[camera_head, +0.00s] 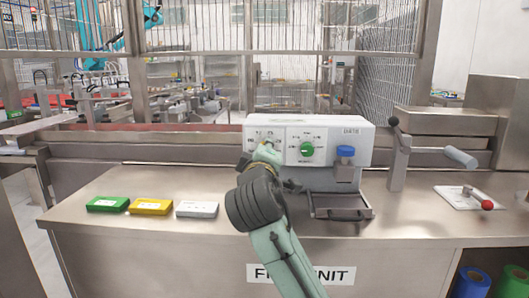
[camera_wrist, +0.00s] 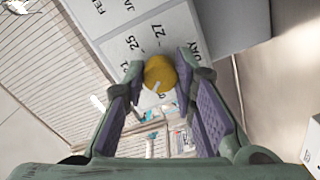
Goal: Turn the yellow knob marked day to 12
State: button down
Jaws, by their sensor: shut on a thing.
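The yellow knob (camera_wrist: 159,72) sits on the white face of the date box (camera_head: 352,157) and shows between my fingers in the wrist view. A pale pointer line marks its lower part. Printed numbers 21, 25 and 27 and the word DAY stand around it; I see no 12. My gripper (camera_wrist: 161,68) is shut on the knob, one finger on each side. In the head view my gripper (camera_head: 267,153) is at the left dial of the box and hides the knob.
A green knob (camera_head: 307,149) is close to the right of my gripper, with a blue knob (camera_head: 345,151) further right. Green (camera_head: 107,204), yellow (camera_head: 151,206) and white (camera_head: 197,209) blocks lie on the steel table (camera_head: 150,246). A crank handle (camera_head: 459,157) stands at the right.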

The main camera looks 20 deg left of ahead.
jog(key=shift+f+m, duration=0.1)
jog(key=shift+m, duration=1.4)
jog(key=c, duration=1.3)
grip_release()
jog(key=v, duration=1.2)
